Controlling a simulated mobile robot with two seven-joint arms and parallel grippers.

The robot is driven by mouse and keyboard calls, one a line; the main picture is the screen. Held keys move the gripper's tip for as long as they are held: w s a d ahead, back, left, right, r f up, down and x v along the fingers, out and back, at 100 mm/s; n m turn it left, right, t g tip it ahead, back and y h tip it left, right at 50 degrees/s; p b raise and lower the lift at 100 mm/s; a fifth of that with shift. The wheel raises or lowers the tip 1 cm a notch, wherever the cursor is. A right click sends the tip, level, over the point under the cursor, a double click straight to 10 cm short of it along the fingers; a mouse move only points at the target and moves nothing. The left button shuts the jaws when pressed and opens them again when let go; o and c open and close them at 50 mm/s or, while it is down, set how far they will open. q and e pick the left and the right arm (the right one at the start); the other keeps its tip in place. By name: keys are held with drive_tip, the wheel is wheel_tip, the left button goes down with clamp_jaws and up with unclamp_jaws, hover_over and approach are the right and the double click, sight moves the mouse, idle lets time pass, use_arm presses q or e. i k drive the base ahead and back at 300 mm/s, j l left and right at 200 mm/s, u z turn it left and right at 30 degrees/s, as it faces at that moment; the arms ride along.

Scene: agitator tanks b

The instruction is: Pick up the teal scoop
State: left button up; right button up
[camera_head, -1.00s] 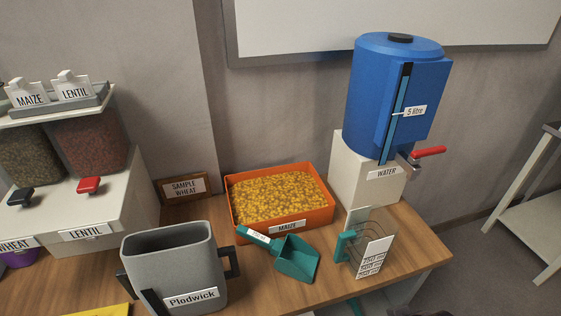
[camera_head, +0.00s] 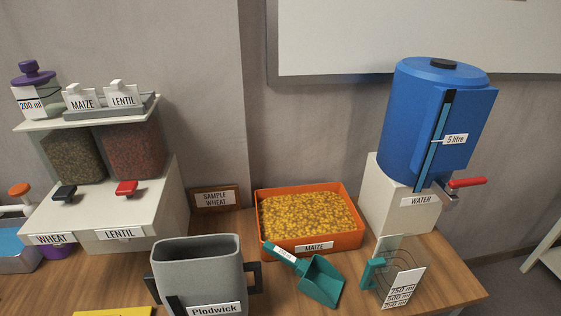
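The teal scoop (camera_head: 320,281) lies on the wooden table in front of the orange maize tray (camera_head: 362,232). Its handle, with a white label, points up and left toward the tray's front left corner. Its open pan faces the lower right. Neither of my grippers shows in the head view.
A grey Plodwick container (camera_head: 198,277) stands left of the scoop. A clear measuring jug with a teal handle (camera_head: 372,272) stands to its right. A blue water tank (camera_head: 424,120) with a red tap handle sits on a white block behind. Grain dispensers (camera_head: 112,204) stand at the left.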

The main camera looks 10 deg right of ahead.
sight(321, 280)
drive_tip(key=k+j, duration=0.1)
drive_tip(key=j, duration=0.95)
drive_tip(key=k+j+z, duration=0.1)
drive_tip(key=j, duration=0.45)
